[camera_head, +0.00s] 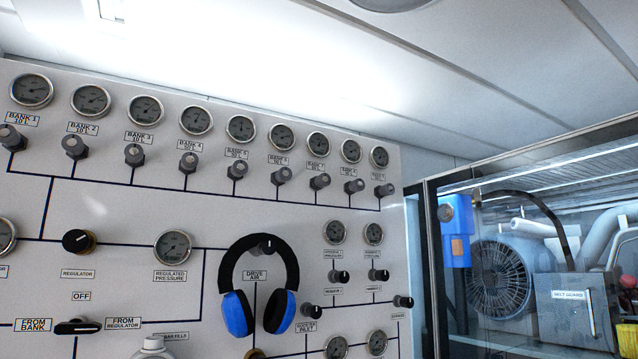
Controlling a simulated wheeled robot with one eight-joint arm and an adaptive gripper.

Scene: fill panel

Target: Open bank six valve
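The bank six valve (281,176) is a small grey knob on the white fill panel (120,205), sixth from the left in the upper row of knobs. Its small label (279,160) sits just above it and is hard to read at this size. A round gauge (282,137) is above the label. I cannot tell from the knob whether the valve is open or shut. My gripper is not in view.
The bank 5 knob (237,171) and bank 7 knob (320,181) flank the valve closely. Blue and black ear defenders (237,313) hang on the panel below. A glass-fronted enclosure (432,270) with machinery stands to the right. A white bottle top (153,346) shows at the bottom.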

